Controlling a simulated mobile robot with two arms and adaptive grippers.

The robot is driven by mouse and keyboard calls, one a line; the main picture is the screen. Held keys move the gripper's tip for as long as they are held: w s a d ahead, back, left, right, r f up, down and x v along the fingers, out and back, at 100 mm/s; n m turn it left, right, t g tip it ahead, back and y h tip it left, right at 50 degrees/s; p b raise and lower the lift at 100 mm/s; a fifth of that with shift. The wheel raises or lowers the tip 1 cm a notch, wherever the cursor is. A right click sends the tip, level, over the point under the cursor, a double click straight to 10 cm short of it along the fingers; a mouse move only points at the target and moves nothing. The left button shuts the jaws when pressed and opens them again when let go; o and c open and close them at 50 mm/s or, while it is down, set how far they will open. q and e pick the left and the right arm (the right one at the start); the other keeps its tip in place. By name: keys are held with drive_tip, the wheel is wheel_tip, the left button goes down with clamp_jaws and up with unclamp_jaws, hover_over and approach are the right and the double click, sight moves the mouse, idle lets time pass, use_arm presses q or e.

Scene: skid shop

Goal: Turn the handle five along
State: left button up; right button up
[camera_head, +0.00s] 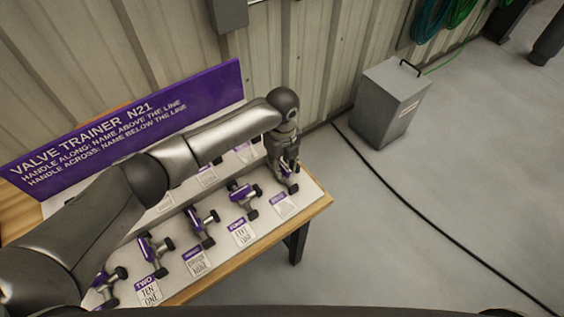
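The valve board (222,262) holds a front row of valves with purple parts and dark knobs, each with a small card. My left gripper (288,176) points down at the rightmost front valve (293,187) and hides most of it. I cannot tell whether its fingers are open or touch the handle. The card below that valve (284,206) is too blurred to read. The neighbouring valve (244,197) has a card (242,233) that seems to read "FIVE" among its lines. Further left are another valve (203,226) and one (154,252) with a "TWO" card (149,289). My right gripper is out of view.
A purple sign (120,130) stands behind the board and says handle along means the name above the line, across the name below. My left arm covers much of the back row. A grey box (390,103) and a black cable (420,210) are on the floor at right.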

sight(282, 165)
use_arm(q)
wheel_tip(282, 165, up, 12)
idle(0.7)
idle(0.4)
